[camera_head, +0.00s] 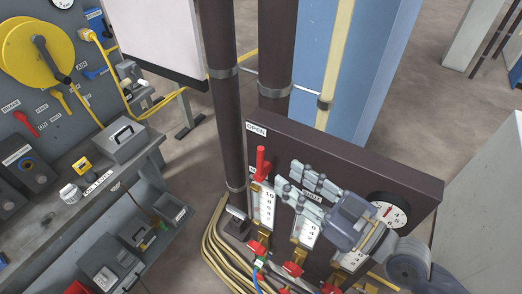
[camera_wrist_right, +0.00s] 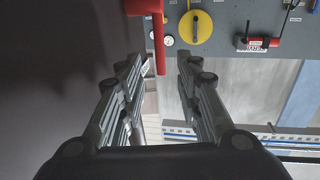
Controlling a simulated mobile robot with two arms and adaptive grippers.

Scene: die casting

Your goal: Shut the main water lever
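The red lever (camera_head: 261,163) stands upright at the left end of the dark panel (camera_head: 340,160), just below the OPEN label (camera_head: 257,130). My right gripper (camera_head: 287,177) is in front of the panel, to the right of the lever, with its fingers pointing left towards it. The red lever (camera_wrist_right: 159,38) shows there just beyond the fingertips, at upper middle. I cannot tell whether a finger touches it. My left gripper is not in view.
White flow scales (camera_head: 266,205) with red valve handles (camera_head: 292,268) line the panel below the gripper. A round gauge (camera_head: 389,211) sits at the right. Dark vertical pipes (camera_head: 222,90) rise behind. A grey workbench (camera_head: 120,150) stands at left; yellow hoses (camera_head: 218,250) lie between.

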